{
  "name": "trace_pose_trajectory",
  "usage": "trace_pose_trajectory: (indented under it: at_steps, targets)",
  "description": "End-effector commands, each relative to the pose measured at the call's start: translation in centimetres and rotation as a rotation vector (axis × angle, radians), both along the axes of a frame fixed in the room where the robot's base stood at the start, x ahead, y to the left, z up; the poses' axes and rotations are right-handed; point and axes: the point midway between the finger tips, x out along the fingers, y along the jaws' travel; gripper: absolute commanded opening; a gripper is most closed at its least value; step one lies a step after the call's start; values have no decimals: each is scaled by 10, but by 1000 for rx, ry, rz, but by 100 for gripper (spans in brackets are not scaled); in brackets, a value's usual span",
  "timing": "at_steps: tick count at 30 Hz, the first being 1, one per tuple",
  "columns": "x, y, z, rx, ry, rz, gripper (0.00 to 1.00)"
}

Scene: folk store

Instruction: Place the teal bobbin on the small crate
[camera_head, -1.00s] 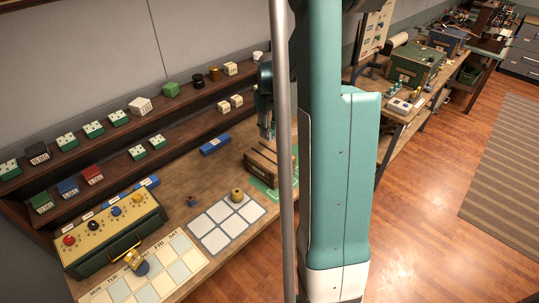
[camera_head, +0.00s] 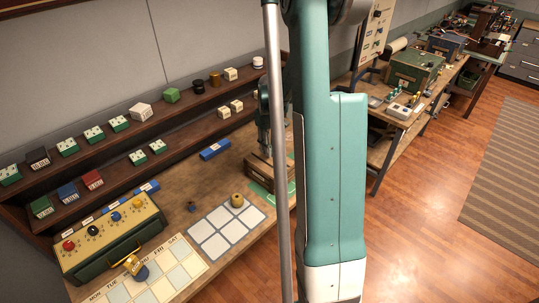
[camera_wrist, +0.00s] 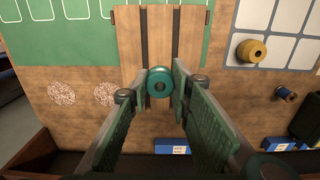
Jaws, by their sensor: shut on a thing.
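The teal bobbin (camera_wrist: 160,83) is between the fingertips of my gripper (camera_wrist: 161,79) in the wrist view, with its round end facing the camera. My gripper is shut on it. The small crate (camera_wrist: 187,35), brown and wooden with slats, lies behind the bobbin in that view, and the bobbin overlaps its near edge. In the head view the crate (camera_head: 262,178) stands on the bench, partly hidden by my arm. My gripper (camera_head: 265,152) points down close over its top there. The bobbin is not distinct in the head view, and I cannot tell whether it touches the crate.
A gridded white mat (camera_head: 213,237) holds a yellow bobbin (camera_head: 237,200), with a small dark blue spool (camera_head: 192,207) near it. A blue box (camera_head: 214,149) sits before the shelves (camera_head: 130,140). A green mat (camera_wrist: 60,35) lies around the crate. Bare bench lies left of the crate.

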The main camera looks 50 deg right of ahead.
Motion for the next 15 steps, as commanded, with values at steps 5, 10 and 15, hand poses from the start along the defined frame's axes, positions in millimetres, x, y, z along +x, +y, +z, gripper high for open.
trace_pose_trajectory:
  at_steps: [5,10,15]
  targets:
    - [0,0,-1,0,0,0,10]
    - [0,0,-1,0,0,0,10]
    - [0,0,-10,0,0,0,10]
